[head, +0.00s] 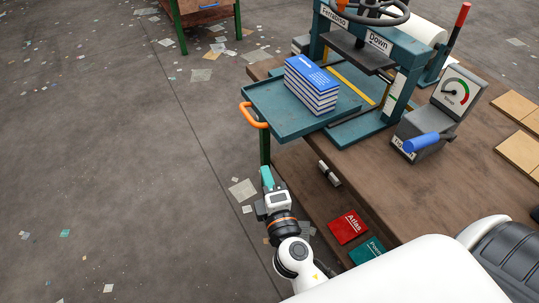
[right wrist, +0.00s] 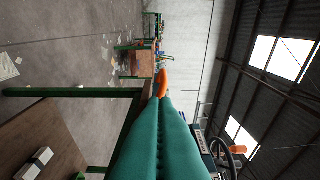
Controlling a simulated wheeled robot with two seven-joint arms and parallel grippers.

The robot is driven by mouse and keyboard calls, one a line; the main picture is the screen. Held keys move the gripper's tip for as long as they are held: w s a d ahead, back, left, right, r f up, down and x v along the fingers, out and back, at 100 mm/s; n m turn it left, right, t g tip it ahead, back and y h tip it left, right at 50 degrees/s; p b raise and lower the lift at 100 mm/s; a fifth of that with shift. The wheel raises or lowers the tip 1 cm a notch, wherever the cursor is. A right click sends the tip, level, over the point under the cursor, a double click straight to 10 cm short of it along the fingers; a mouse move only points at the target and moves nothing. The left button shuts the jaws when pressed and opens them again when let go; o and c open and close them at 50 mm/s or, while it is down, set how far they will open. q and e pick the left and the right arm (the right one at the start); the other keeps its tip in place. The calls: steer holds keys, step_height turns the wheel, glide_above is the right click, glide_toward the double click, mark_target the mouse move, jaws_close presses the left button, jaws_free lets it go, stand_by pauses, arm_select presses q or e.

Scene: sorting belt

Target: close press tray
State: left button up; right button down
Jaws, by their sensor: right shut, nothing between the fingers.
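The press tray (head: 270,108) is a flat teal tray pulled out of the teal press (head: 397,97), over the left edge of the bench. It holds a stack of blue-covered books (head: 312,84). An orange handle (head: 252,115) is on its outer edge. My right gripper (head: 267,177) is shut and empty, below the handle in the head view and apart from it there. In the right wrist view the shut teal fingers (right wrist: 166,101) point toward the orange handle (right wrist: 163,82), which shows just beyond their tips; contact cannot be told. My left gripper is not in view.
A grey gauge box (head: 435,115) with a blue-gripped lever stands right of the press on the brown bench (head: 375,165). A red Atlas book (head: 348,226) and a green book (head: 366,251) lie lower down. The floor at left is open, with scattered paper.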

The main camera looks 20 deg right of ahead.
mark_target(302, 133)
steer(key=w+d+p, duration=0.1)
steer(key=w+d, duration=0.1)
steer(key=w, duration=0.1)
steer(key=w+d+p, duration=0.1)
steer(key=w, duration=0.2)
steer(key=w+d+p, duration=0.2)
steer(key=w, duration=0.2)
steer(key=shift+d, duration=0.35)
steer(key=d, duration=0.9)
steer(key=shift+w, duration=0.35)
steer(key=shift+a, duration=0.1)
